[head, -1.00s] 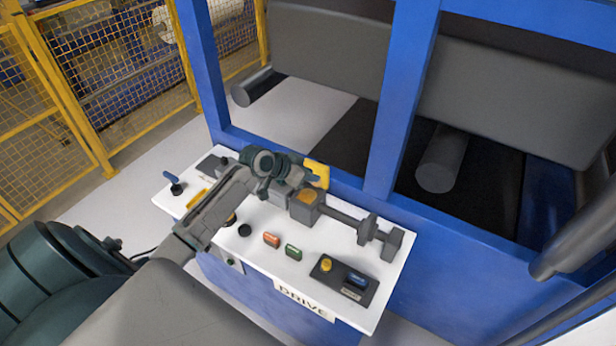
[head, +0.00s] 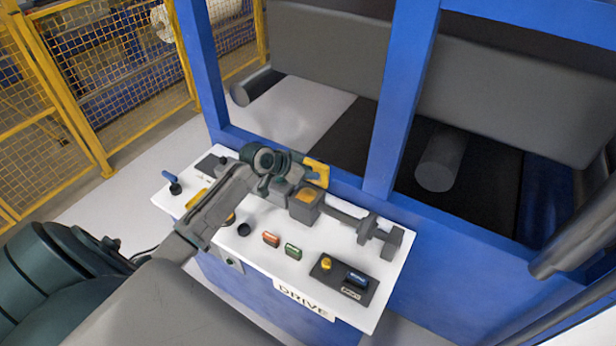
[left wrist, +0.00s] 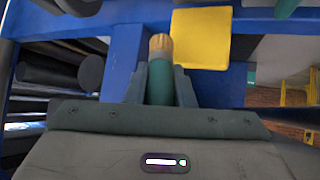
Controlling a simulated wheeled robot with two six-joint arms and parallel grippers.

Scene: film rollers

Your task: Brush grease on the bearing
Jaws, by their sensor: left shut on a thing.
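My left gripper (head: 285,187) is over the back of the white drive table. In the left wrist view, the left gripper (left wrist: 160,78) is shut on the green handle of a brush (left wrist: 160,88), its tan bristle end pointing away from the jaws. In the head view the brush is mostly hidden by the gripper and wrist. The bearing appears to be the grey block (head: 304,212) with an orange-tan patch on top, just right of the gripper, on a grey shaft. I cannot tell whether the bristles touch it. My right gripper is not in view.
A yellow plate (head: 318,172) stands beside the gripper and shows in the left wrist view (left wrist: 201,40). The white table (head: 215,262) carries red and green buttons, a dark control box (head: 342,281) and a blue-handled switch (head: 172,182). A blue post (head: 402,100) rises behind.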

